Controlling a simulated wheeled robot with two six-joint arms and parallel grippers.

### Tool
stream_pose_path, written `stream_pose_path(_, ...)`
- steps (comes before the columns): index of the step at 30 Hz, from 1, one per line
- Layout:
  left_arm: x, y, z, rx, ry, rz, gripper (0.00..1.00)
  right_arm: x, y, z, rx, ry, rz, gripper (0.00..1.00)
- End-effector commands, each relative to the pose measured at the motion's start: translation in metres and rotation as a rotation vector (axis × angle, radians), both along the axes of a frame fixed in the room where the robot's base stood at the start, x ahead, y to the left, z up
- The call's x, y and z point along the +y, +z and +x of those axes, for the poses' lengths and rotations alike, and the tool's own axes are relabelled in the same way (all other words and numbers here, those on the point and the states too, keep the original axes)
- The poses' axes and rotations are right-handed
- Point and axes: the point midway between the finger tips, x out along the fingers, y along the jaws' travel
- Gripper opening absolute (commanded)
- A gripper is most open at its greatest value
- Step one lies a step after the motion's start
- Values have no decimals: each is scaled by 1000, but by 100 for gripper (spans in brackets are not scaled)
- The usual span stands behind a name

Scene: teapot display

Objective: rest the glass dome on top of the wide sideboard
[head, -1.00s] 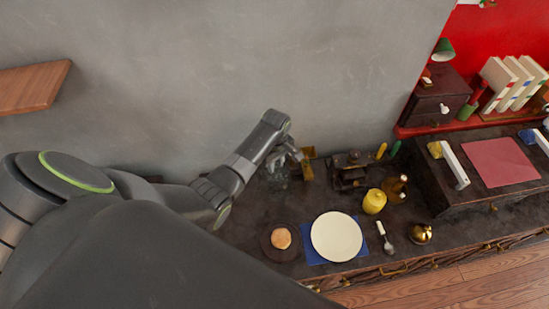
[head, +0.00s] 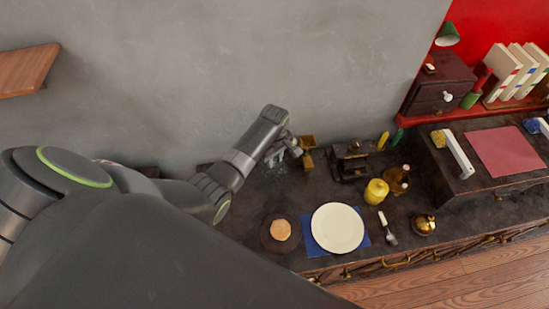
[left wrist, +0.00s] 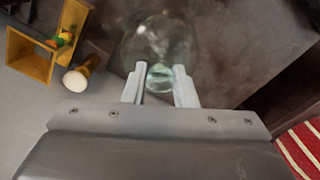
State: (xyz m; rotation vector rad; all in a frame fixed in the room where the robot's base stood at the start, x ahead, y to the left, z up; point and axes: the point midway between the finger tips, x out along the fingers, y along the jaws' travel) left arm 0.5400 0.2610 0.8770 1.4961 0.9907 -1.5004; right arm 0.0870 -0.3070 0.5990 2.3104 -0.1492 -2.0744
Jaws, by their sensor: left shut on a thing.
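The glass dome (left wrist: 160,35) is clear and hard to make out. It fills the top middle of the left wrist view, with its small greenish knob between my fingers. My left gripper (left wrist: 160,84) is shut on that knob. In the head view my left gripper (head: 287,148) is over the back of the dark sideboard (head: 262,203), near the wall, and the dome shows faintly below it. I cannot tell whether the dome's rim touches the sideboard top. My right gripper is not in view.
A yellow box-like holder (head: 307,157) stands close right of the dome, and a dark machine (head: 350,162) beyond it. A white plate (head: 337,228), a bun (head: 281,230), a yellow pot (head: 376,191) and a brass bell (head: 424,225) stand nearer the front. Bare top lies around the bun.

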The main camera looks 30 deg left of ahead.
Motion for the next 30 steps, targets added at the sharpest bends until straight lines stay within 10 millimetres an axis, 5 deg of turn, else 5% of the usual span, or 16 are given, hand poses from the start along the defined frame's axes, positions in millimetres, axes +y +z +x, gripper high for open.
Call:
stream_pose_path(23,0,-11,1,-1,0,0,2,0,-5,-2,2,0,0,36)
stream_pose_path(24,0,-11,1,-1,0,0,26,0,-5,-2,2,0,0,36)
stream_pose_path(30,0,-11,0,-1,0,0,50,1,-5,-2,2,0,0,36)
